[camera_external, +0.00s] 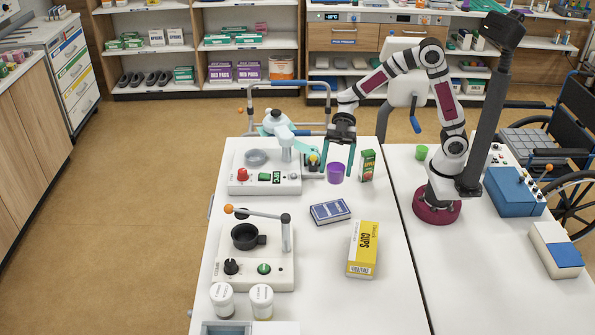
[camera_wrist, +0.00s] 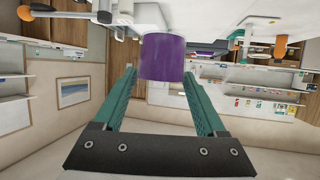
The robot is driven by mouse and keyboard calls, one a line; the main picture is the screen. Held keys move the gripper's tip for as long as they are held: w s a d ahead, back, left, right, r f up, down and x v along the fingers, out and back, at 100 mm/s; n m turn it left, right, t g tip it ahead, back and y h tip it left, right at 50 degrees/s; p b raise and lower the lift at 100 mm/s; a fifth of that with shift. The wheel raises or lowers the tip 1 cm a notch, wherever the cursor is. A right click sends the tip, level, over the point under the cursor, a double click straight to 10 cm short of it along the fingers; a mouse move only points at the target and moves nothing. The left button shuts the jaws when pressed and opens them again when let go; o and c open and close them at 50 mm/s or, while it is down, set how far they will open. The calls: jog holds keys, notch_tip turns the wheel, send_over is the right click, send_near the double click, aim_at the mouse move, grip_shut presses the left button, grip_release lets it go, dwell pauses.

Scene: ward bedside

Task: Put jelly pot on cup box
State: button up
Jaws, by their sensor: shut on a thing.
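The jelly pot, a small purple pot (camera_external: 335,174), is between the teal fingers of my gripper (camera_external: 337,168), which is shut on it. In the wrist view the purple pot (camera_wrist: 162,57) sits at the ends of both fingers (camera_wrist: 159,74). It looks upright and seems to be held above the white table. The cup box (camera_external: 363,248) is a yellow and white carton marked CUPS. It lies on the table nearer the camera, to the right of and apart from the pot. Its top looks bare.
A green and red juice carton (camera_external: 367,165) stands just right of my gripper. Devices with levers (camera_external: 265,180) (camera_external: 250,250) line the left side. Two white-lidded jars (camera_external: 262,301) stand at front left.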

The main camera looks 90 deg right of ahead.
jog(key=s+f+n+g, duration=0.2)
jog(key=s+n+g, duration=0.1)
jog(key=s, duration=0.4)
send_over(364, 240)
notch_tip(364, 240, down, 11)
jog(key=shift+s+r, duration=0.1)
jog(key=shift+r, duration=0.1)
jog(key=shift+f, duration=0.35)
jog(key=shift+y, duration=0.3)
jog(key=shift+f, duration=0.2)
jog(key=o, duration=1.4)
jog(key=shift+r, duration=0.1)
